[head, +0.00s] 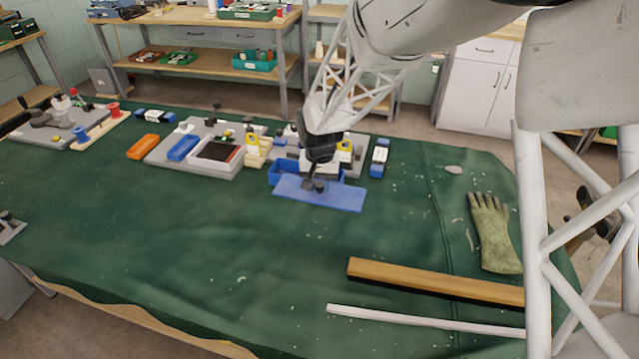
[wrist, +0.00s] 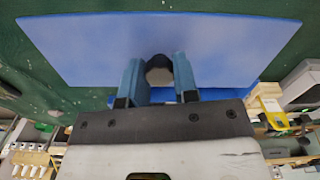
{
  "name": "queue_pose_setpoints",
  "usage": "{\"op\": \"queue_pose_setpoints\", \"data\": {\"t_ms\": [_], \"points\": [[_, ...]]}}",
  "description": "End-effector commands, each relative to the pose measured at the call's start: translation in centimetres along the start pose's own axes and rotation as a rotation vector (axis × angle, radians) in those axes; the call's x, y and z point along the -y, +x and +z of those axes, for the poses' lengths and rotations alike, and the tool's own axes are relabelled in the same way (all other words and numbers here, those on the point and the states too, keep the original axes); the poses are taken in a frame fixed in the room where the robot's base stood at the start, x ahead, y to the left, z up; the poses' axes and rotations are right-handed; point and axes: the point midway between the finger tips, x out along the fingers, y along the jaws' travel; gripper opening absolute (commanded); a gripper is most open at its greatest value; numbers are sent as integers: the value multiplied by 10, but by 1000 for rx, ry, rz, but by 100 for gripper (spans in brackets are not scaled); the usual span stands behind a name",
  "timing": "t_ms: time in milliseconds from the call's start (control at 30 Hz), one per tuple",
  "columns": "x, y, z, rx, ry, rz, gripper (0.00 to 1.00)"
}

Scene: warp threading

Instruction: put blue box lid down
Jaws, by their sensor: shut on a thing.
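The blue box lid (head: 335,195) is a flat blue rectangle at the middle of the green table in the head view, in front of the blue box (head: 284,173). It fills the upper part of the wrist view (wrist: 95,45). My gripper (head: 314,184) is over the lid, its fingers (wrist: 159,80) shut on the lid's dark round knob (wrist: 160,68). I cannot tell whether the lid touches the cloth. The box is partly hidden behind the lid and my gripper.
A work glove (head: 493,235) lies at the right. A wooden bar (head: 430,280) and a white rod (head: 420,319) lie at the front right. Grey fixture boards with parts, one with a small blue block (head: 183,147), stand behind. The green cloth (head: 180,235) is clear at front left.

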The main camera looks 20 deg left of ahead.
Motion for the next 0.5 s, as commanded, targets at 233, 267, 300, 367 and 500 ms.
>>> {"op": "queue_pose_setpoints", "data": {"t_ms": [233, 267, 300, 367, 500], "points": [[1, 0, 0, 0, 0, 0, 1], [1, 0, -1, 0, -1, 0, 1], [3, 0, -2, 0, -1, 0, 1], [6, 0, -4, 0, -2, 0, 1], [20, -1, -14, -1, -7, 0, 1]]}}
